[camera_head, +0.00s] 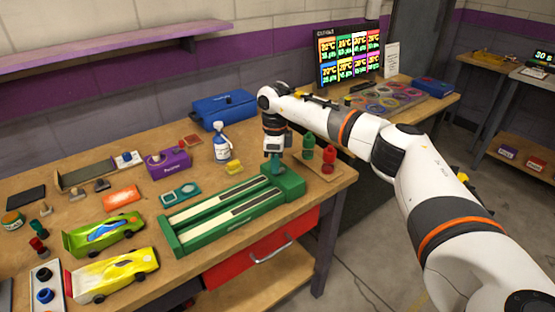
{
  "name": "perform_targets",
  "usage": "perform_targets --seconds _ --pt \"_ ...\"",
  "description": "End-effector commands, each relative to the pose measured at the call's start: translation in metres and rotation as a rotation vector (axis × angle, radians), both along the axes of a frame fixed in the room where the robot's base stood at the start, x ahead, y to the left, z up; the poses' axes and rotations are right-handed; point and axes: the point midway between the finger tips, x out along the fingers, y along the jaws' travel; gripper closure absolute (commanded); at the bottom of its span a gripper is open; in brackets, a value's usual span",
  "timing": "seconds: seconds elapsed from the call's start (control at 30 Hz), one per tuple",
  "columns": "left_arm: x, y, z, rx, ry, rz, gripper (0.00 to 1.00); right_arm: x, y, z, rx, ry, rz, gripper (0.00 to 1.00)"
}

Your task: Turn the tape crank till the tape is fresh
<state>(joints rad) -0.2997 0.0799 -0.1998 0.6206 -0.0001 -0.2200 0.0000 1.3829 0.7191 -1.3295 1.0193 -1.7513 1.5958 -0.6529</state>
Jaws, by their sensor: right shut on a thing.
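A green track device (232,212) with two pale tape strips lies on the workbench. A taller green housing (291,182) stands at its right end. My right gripper (275,160) points down at that end and is shut on a small teal-green part, which appears to be the tape crank (275,168). The fingers and my wrist hide most of the crank, so its angle cannot be told. My left gripper is not in view.
Two slot cars, one green (104,235) and one yellow (113,274), sit at the front left. A spray bottle (222,145), purple box (169,163) and blue toolbox (224,109) stand behind the track. Green and red bottles (328,160) stand close right of my gripper.

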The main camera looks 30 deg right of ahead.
Motion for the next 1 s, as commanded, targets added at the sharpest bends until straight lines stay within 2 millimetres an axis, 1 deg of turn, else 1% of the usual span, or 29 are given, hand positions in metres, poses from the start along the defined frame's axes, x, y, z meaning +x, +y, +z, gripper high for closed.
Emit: perform_targets --seconds 0.03,0.2,1.0 --pt "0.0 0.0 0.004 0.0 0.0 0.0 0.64 0.002 0.001 0.003 0.0 -0.003 -0.046 1.0" --pt "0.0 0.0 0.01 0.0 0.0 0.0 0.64 0.006 0.001 0.002 0.0 -0.001 -0.207 1.0" --pt "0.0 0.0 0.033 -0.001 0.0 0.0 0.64 0.025 -0.007 0.002 0.001 -0.003 -0.959 1.0"
